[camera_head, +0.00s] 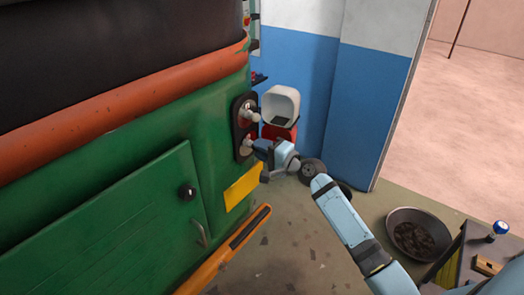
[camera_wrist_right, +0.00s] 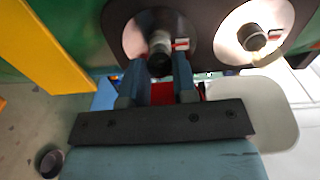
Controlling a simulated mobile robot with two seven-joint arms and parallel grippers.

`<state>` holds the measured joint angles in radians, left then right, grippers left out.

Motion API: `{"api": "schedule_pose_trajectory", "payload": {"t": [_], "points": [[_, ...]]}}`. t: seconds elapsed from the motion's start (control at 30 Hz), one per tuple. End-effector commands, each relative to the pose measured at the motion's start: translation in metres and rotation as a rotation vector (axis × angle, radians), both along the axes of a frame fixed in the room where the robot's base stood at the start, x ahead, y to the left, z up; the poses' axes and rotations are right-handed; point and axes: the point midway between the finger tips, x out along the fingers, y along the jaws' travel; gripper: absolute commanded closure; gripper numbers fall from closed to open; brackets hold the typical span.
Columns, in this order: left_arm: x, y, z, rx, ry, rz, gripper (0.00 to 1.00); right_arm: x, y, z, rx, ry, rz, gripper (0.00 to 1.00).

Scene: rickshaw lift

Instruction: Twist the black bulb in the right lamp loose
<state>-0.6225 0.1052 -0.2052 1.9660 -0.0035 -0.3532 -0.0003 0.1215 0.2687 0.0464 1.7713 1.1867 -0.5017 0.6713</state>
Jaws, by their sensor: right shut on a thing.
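The lamp plate (camera_head: 237,129) is a dark upright panel on the green rickshaw, with two round sockets one above the other. My right gripper (camera_head: 261,150) is at the lower socket. In the right wrist view, its two fingers (camera_wrist_right: 164,78) are closed on either side of the black bulb (camera_wrist_right: 159,60), which sits in a grey round reflector (camera_wrist_right: 133,38) with a small red-and-white tag beside it. The second bulb (camera_wrist_right: 255,38) sits in a brighter reflector to the right; it shows as the upper bulb (camera_head: 252,116) in the head view. My left gripper is out of view.
A white bin (camera_head: 281,104) stands behind the lamp plate, by the blue wall. A yellow plate (camera_head: 243,187) is below the lamps, and an orange bar (camera_head: 235,247) juts near the floor. A round pan (camera_head: 418,235) and a wooden box (camera_head: 487,266) are at right.

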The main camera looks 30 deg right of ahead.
Motion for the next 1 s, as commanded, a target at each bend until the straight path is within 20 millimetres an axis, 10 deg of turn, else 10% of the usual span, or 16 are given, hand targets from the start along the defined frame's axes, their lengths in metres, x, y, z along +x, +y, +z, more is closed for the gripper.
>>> {"api": "schedule_pose_trajectory", "payload": {"t": [1.0], "points": [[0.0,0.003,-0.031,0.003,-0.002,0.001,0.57,0.0,0.002,-0.005,-0.3,-0.119,0.005,0.85]]}}
